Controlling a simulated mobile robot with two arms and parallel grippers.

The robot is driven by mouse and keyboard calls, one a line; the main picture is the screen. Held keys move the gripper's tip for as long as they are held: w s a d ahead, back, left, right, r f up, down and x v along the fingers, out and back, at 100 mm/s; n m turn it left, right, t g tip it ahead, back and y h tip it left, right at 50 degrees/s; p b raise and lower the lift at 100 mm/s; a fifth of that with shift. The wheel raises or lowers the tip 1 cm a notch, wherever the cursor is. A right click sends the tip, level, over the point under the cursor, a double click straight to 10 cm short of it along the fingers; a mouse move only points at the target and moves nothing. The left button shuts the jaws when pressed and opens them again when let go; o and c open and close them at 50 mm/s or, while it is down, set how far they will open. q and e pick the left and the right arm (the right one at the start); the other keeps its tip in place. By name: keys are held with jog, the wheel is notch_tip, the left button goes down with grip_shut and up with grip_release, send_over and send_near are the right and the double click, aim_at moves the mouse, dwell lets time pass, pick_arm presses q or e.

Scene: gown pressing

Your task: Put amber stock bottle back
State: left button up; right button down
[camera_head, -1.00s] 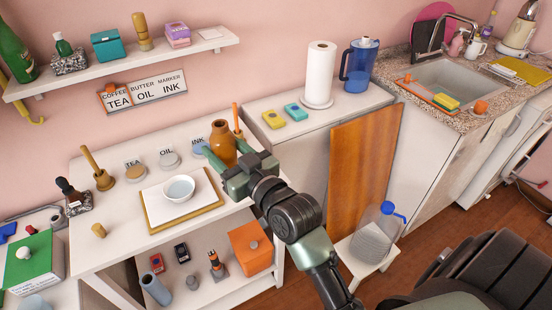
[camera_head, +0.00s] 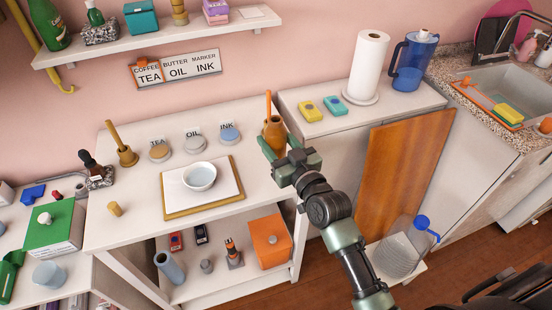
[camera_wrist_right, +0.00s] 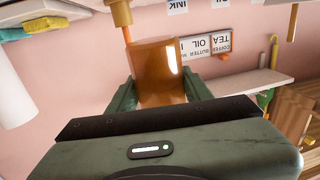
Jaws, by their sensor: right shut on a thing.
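The amber stock bottle (camera_head: 275,134) is at the right back corner of the white worktable (camera_head: 140,231). My right gripper (camera_head: 279,146) is shut on it, with a green finger on either side. In the right wrist view the bottle (camera_wrist_right: 160,72) fills the space between the fingers (camera_wrist_right: 155,92). I cannot tell whether its base touches the tabletop. Just behind it stands a brown holder with an orange stick (camera_head: 268,103), mostly hidden by the bottle in the head view; the holder (camera_wrist_right: 120,12) shows in the wrist view. My left gripper is not in view.
Labelled tea (camera_head: 159,151), oil (camera_head: 193,143) and ink (camera_head: 229,135) dishes line the table's back, left of the bottle. A white bowl (camera_head: 200,176) stands on a board in front. A dropper bottle (camera_head: 89,160) stands at the left. Yellow and teal blocks (camera_head: 310,111) lie on the right cabinet.

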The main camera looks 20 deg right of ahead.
notch_tip(320, 180, down, 6)
jog(key=shift+f+b, duration=0.15)
jog(key=shift+b, duration=0.2)
jog(key=shift+f, duration=0.1)
jog(key=shift+f, duration=0.2)
jog(key=c, duration=0.6)
grip_release()
jog(key=shift+c, duration=0.2)
jog(key=shift+r, duration=0.1)
jog(key=shift+s+r, duration=0.1)
jog(key=s+d+b, duration=0.1)
jog(key=s+d, duration=0.1)
jog(key=s, duration=0.9)
jog(key=shift+s+d, duration=0.15)
jog(key=shift+s, duration=0.2)
